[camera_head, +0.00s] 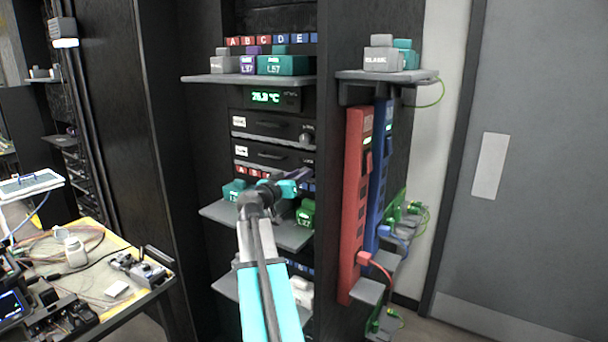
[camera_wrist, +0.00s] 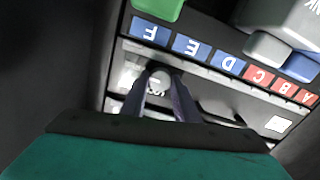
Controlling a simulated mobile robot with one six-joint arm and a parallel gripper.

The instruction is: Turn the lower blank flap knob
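Two dark blank flaps sit one above the other in the rack in the head view. The lower flap (camera_head: 268,156) has a white label at its left; its knob is mostly hidden by my gripper there. In the wrist view, the rounded grey lower flap knob (camera_wrist: 161,77) shows between my two dark fingertips. My gripper (camera_wrist: 162,86) has its fingers apart, one on each side of the knob; I cannot tell whether they touch it. In the head view my gripper (camera_head: 302,176) is at the right end of the lower flap. The upper flap's knob (camera_head: 306,138) is clear.
A row of coloured letter tags (camera_wrist: 228,63) runs beside the lower flap in the wrist view. Below it, a shelf (camera_head: 285,238) carries teal and green blocks. Red (camera_head: 354,210) and blue (camera_head: 378,180) upright strips stand on the rack's right side.

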